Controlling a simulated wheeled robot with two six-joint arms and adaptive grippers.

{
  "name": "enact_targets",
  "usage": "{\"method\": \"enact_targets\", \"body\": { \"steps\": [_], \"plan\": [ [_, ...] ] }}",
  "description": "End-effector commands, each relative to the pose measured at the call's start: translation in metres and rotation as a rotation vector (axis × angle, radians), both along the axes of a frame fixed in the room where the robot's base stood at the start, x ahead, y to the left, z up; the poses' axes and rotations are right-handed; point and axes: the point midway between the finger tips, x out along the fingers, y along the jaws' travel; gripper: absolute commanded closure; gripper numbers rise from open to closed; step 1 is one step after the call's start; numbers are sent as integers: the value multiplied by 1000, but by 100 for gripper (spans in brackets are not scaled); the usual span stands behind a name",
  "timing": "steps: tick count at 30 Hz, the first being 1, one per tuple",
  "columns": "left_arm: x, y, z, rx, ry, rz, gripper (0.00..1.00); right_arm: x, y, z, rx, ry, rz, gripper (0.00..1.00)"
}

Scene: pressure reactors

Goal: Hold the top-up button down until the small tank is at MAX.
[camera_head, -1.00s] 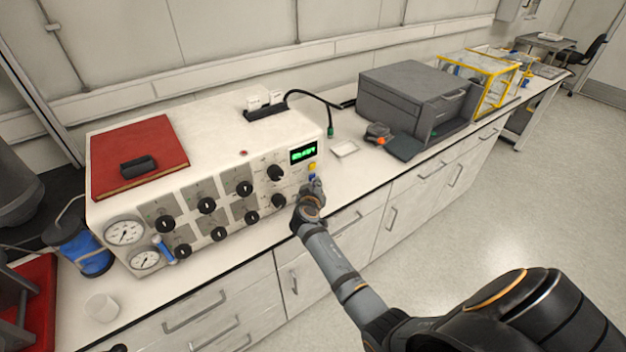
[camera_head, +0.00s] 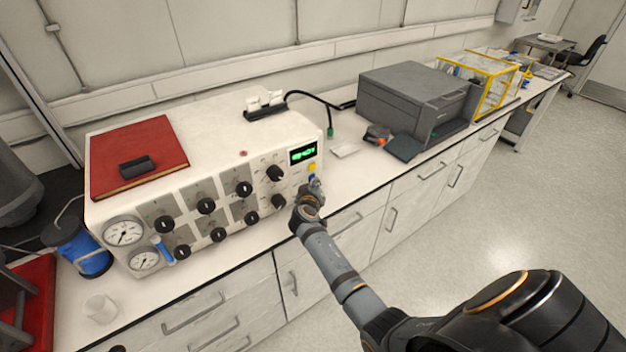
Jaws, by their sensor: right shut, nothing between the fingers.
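A white control unit (camera_head: 225,150) stands on the bench, with black knobs, two round gauges and a lit green display (camera_head: 303,154). A yellow button (camera_head: 312,168) shows at its right end, below the display. My right gripper (camera_head: 314,184) is shut and empty at the panel's right end, just below the yellow button. My left gripper is not in view.
A red book (camera_head: 140,150) with a black object lies on the unit. A white cup (camera_head: 101,309) stands at the bench's front left. A grey box-shaped machine (camera_head: 415,100) and a yellow-framed case (camera_head: 482,82) stand further right.

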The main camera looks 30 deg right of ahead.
Motion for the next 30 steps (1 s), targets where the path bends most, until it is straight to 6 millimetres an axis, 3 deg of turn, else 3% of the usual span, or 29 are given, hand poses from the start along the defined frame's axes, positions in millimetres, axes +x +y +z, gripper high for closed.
{"method": "enact_targets", "body": {
  "steps": [23,30],
  "plan": [
    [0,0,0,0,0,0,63,0,0,1,0,-1,0,100],
    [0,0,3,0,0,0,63,-8,-1,1,0,0,0,100]
  ]
}}
